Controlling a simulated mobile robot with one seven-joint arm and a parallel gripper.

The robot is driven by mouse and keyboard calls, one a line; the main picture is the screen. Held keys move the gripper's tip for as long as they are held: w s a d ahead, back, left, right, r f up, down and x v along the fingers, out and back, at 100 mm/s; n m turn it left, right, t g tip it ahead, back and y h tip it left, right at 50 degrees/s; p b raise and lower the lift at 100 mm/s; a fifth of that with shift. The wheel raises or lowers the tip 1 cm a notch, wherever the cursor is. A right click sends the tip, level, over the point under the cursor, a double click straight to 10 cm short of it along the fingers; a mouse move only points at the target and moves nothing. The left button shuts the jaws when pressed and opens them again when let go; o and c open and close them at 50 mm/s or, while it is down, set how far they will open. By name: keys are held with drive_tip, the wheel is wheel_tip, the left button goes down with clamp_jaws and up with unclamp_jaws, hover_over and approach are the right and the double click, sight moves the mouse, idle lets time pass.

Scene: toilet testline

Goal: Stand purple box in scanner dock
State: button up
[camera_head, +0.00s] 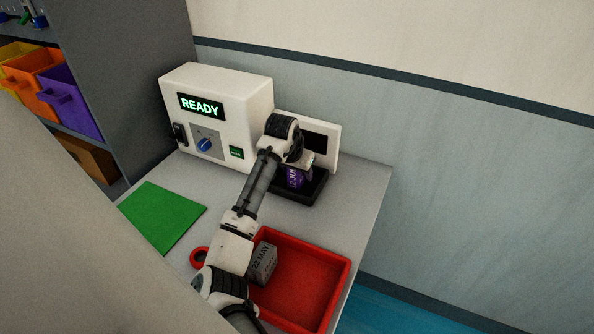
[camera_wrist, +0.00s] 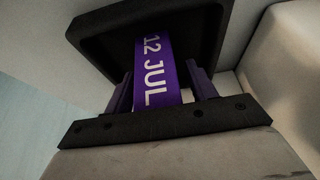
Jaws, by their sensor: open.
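The purple box (camera_head: 294,178), marked "12 JUL", stands in the black scanner dock (camera_head: 318,189), in front of the white panel with the dark window. In the wrist view the purple box (camera_wrist: 154,70) rises between the fingers of my gripper (camera_wrist: 160,88), inside the black rim of the dock (camera_wrist: 95,30). My gripper is open, with a finger on each side of the box. In the head view my gripper (camera_head: 300,162) is partly hidden by my wrist. The lower part of the box is hard to make out.
A white machine (camera_head: 222,115) with a green "READY" display stands left of the dock. A red tray (camera_head: 338,262) holds a grey box (camera_head: 263,264) marked "23 MAY". A green mat (camera_head: 163,216) and a red ring (camera_head: 199,257) lie on the table. Coloured bins (camera_head: 38,82) are on a shelf.

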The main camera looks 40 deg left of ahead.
drive_tip(key=b+v, duration=0.3)
drive_tip(key=v, duration=0.9)
drive_tip(key=shift+r, duration=0.15)
drive_tip(key=shift+a, duration=0.1)
